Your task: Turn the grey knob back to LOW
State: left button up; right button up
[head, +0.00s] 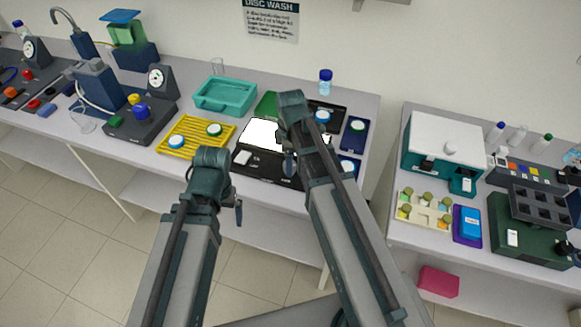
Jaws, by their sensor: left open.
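I cannot make out a grey knob for certain. A dark rig box (146,126) stands on the left bench, with a round gauge (157,79), a yellow knob (133,99), a blue knob (141,111) and a green button (115,121). My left gripper (239,212) shows only as a small dark part beside my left arm, open, in front of the bench and apart from the rig box. My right gripper (289,164) is mostly hidden by my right arm, over the bench by a dark case; its jaws cannot be made out.
A yellow rack (165,148), teal tray (225,107) and dark case with a white panel (272,178) lie on the bench. Another gauge unit (37,50) stands at far left. A second bench at right holds a white-topped device (447,138). A gap separates the benches.

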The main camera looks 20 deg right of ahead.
jog(key=shift+f, duration=0.2)
grip_shut()
dwell(0.4)
jog(key=m, duration=0.8)
jog(key=shift+s+a+m, duration=0.1)
jog(key=shift+m, duration=0.2)
jog(key=m, duration=0.4)
jog(key=shift+m, duration=0.3)
jog(key=m, duration=0.4)
jog(key=shift+a+m, duration=0.1)
jog(key=shift+m, duration=0.2)
